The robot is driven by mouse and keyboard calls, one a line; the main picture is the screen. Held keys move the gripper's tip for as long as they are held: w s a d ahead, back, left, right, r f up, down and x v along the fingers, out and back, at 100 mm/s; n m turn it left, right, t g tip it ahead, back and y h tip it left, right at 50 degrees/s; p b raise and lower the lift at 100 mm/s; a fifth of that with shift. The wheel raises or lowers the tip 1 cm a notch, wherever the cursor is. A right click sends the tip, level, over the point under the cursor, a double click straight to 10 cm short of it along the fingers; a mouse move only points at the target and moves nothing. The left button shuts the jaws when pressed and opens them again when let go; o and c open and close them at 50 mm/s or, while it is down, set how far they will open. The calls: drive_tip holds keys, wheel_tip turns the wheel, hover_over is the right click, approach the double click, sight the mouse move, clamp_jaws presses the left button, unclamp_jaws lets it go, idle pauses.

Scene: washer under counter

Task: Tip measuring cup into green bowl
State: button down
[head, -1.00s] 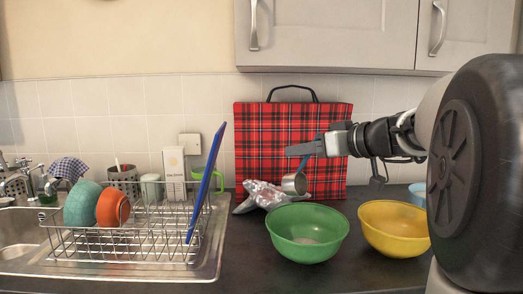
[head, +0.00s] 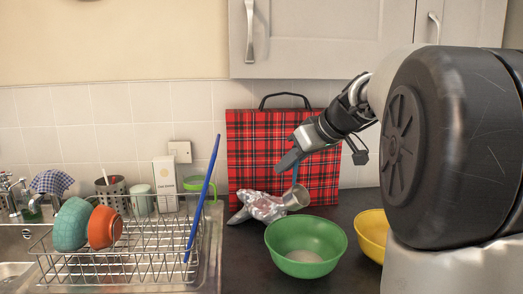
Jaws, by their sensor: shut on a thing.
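The green bowl (head: 280,258) stands on the dark counter with some pale contents at its bottom. The small metal measuring cup (head: 296,198) is above and just behind the bowl's far rim, and its blue handle rises to my gripper (head: 290,162). My gripper is shut on the handle and points down to the left. The cup looks tilted; I cannot see what is inside it.
A yellow bowl (head: 369,234) stands right of the green one, partly behind my arm. A wire dish rack (head: 130,266) with bowls and a blue board (head: 203,198) is on the left. A red tartan bag (head: 262,140) stands against the wall.

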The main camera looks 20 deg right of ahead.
drive_tip(key=shift+w+a+f+n+g+h+p, duration=0.1)
drive_tip(key=shift+w+a+f+g+h+p, duration=0.65)
drive_tip(key=shift+p, duration=3.45)
drive_tip(key=shift+w+a+r+n+g+h+p, duration=0.1)
drive_tip(key=shift+w+g+h+p, duration=0.65)
drive_tip(key=shift+g+p, duration=2.3)
drive_tip(key=shift+w+a+f+n+g+h+p, duration=0.1)
drive_tip(key=shift+w+a+f+h+p, duration=0.6)
drive_tip(key=shift+p, duration=4.7)
drive_tip(key=shift+s+d+r+h, duration=0.25)
drive_tip(key=shift+r+h, duration=0.05)
drive_tip(key=shift+r, duration=0.05)
